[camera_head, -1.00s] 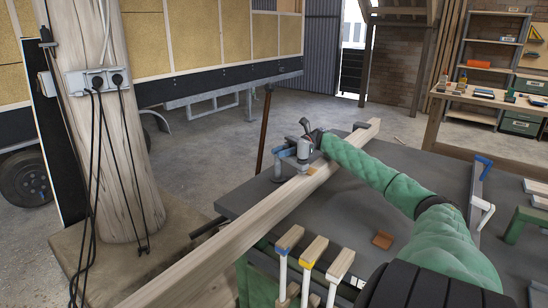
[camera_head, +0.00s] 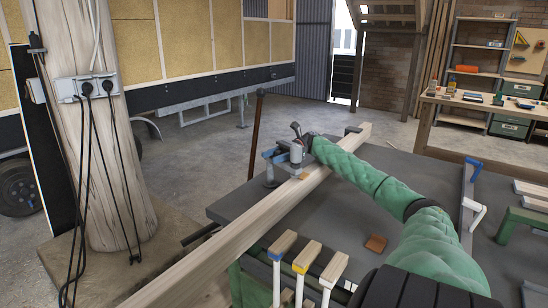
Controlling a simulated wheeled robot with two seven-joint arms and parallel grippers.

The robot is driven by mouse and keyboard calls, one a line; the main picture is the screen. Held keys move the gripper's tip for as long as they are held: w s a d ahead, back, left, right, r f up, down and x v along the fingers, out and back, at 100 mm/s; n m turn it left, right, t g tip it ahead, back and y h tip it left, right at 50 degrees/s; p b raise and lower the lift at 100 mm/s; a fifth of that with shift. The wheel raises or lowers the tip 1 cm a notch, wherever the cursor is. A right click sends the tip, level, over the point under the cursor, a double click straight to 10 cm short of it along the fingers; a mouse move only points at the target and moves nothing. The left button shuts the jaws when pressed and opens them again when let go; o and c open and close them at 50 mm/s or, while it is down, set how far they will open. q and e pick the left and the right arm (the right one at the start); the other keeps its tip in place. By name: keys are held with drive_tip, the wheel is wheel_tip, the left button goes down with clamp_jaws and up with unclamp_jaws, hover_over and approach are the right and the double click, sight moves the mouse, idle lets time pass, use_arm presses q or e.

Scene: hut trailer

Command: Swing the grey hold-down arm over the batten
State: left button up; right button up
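The long pale wooden batten (camera_head: 255,215) runs diagonally across the dark grey bench, its near end reaching the lower left. A small clamp stands at its far part: a grey upright with blue parts on the batten's left side, and the grey hold-down arm (camera_head: 282,156) at its top, apparently reaching over the batten. A small orange-brown patch shows on the batten beside it. My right gripper (camera_head: 299,140) is at the hold-down arm's right end, at the tip of my green-sleeved arm. Its fingers are too small and hidden to tell open from shut. My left gripper is out of view.
The dark grey bench (camera_head: 350,207) has a small brown block (camera_head: 376,243) on it. Several wood-and-metal clamps (camera_head: 308,256) stand at its front edge. A blue-handled clamp (camera_head: 470,190) is at the right. A wooden post (camera_head: 100,170) with cables stands left.

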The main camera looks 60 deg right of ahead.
drive_tip(key=b+v, duration=0.1)
drive_tip(key=v, duration=0.7)
drive_tip(key=shift+c, duration=0.2)
